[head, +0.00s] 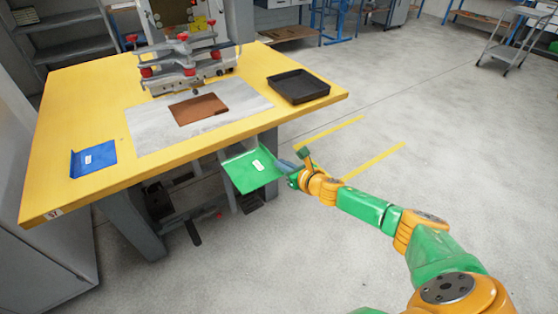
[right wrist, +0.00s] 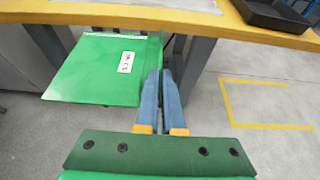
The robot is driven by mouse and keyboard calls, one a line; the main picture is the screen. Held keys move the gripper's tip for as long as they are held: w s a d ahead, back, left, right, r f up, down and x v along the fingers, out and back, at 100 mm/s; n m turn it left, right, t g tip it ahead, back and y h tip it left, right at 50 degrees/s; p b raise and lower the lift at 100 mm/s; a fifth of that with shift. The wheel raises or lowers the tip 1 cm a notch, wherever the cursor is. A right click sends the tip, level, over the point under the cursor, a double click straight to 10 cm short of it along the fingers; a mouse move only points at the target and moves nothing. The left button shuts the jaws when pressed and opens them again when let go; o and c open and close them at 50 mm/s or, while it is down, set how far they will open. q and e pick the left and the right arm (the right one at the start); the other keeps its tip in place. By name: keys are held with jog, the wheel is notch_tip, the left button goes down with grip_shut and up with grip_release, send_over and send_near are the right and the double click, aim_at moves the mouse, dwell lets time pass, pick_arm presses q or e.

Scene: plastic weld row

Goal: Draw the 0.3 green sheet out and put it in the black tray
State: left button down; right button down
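The green sheet (head: 252,171) has a white label and a raised edge. It hangs in the air in front of the yellow table's near edge, clear of the tabletop. It also shows in the right wrist view (right wrist: 95,75), where the label print is too small to read surely. My right gripper (head: 286,166) is at the sheet's right edge. Its blue fingers (right wrist: 160,82) are close together on that edge, shut on the sheet. The black tray (head: 299,89) lies empty at the table's right end, beyond and right of the sheet. My left gripper is out of view.
The yellow table (head: 62,118) carries a blue sheet (head: 97,157) at left, a brown plate (head: 198,109) on a grey mat (head: 150,128), and a clamp fixture (head: 185,70) behind. Table legs and dark items stand below. The floor at right is open, with yellow lines.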

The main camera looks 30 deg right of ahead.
jog(key=s+p, duration=0.1)
jog(key=s, duration=0.8)
jog(key=shift+s+d+r+p, duration=0.15)
jog(key=shift+s+d+p, duration=0.15)
jog(key=shift+d, duration=0.05)
